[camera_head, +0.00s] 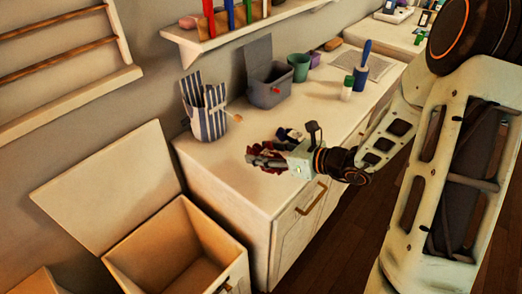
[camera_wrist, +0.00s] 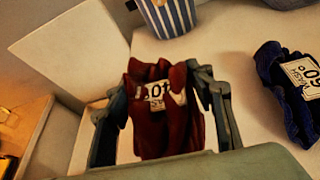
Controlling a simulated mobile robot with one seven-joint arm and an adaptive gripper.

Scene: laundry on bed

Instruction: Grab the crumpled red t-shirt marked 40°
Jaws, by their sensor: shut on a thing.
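The crumpled red t-shirt (camera_wrist: 150,128) is between the fingers of my gripper (camera_wrist: 155,98) in the wrist view. Its white tag reads 40 and seems turned around. In the head view the red t-shirt (camera_head: 266,149) shows as a small dark red patch at my gripper (camera_head: 258,160), mostly hidden by the fingers. My gripper is shut on it, over the front of the white cabinet top (camera_head: 232,165). I cannot tell whether the cloth still touches the top.
A dark blue crumpled garment (camera_wrist: 275,90) with a white tag lies right of my gripper. A striped bag (camera_head: 207,122), a grey bin (camera_head: 268,90) and a green cup (camera_head: 298,68) stand further back. An open wooden box (camera_head: 125,262) with a raised lid (camera_head: 105,190) stands at the left.

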